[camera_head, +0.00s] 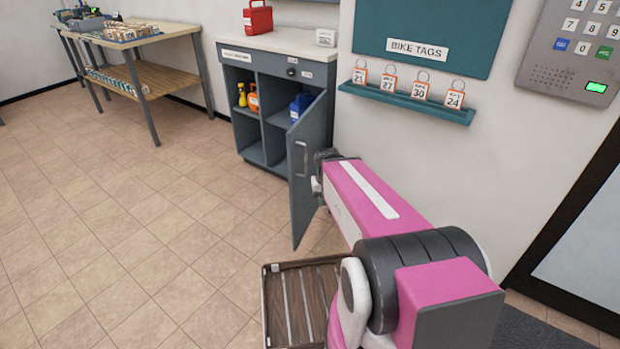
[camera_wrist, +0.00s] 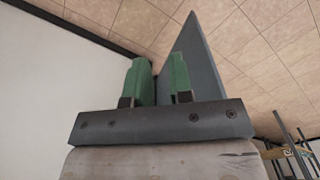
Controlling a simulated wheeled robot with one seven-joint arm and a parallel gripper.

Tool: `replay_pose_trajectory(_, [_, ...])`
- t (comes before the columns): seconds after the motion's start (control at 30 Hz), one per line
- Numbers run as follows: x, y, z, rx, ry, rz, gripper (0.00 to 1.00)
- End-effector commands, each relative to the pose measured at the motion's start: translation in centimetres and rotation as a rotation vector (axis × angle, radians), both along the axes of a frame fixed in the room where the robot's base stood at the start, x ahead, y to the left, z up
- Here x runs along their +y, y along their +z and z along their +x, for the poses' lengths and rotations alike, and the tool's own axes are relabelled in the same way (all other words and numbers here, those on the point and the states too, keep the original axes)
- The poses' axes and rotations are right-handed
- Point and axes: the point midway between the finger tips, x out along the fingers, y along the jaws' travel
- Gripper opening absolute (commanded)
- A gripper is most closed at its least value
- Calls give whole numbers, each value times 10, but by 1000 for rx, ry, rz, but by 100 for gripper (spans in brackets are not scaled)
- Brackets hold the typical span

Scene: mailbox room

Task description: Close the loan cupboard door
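The loan cupboard (camera_head: 262,140) is grey with a pale top and stands against the wall. Its grey door (camera_head: 310,125) is hinged on the right and stands partly open, with the outer face and a light bar handle (camera_head: 303,158) showing. My gripper is at the right of the door, close to its outer face, its fingers largely hidden in the head view. In the wrist view, my gripper (camera_wrist: 160,75) has two green fingers set apart with a gap between them. The grey door panel (camera_wrist: 205,65) rises beyond them. I cannot tell whether they touch it.
Yellow and orange bottles (camera_head: 247,97) and a blue item (camera_head: 299,106) stand inside the cupboard. A red box (camera_head: 258,17) sits on top. A tag shelf (camera_head: 408,103) is on the right wall. Floor at left is clear.

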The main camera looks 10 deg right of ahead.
Motion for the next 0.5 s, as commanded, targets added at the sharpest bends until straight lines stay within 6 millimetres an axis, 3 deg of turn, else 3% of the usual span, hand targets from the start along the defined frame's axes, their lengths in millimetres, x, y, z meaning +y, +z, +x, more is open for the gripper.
replay_pose_trajectory(0.17, [2, -2, 7, 12, -114, 83, 0])
replay_pose_trajectory(0.33, [7, 1, 25, 58, -408, 299, 0])
replay_pose_trajectory(0.5, [9, 16, 51, 157, -759, 574, 0])
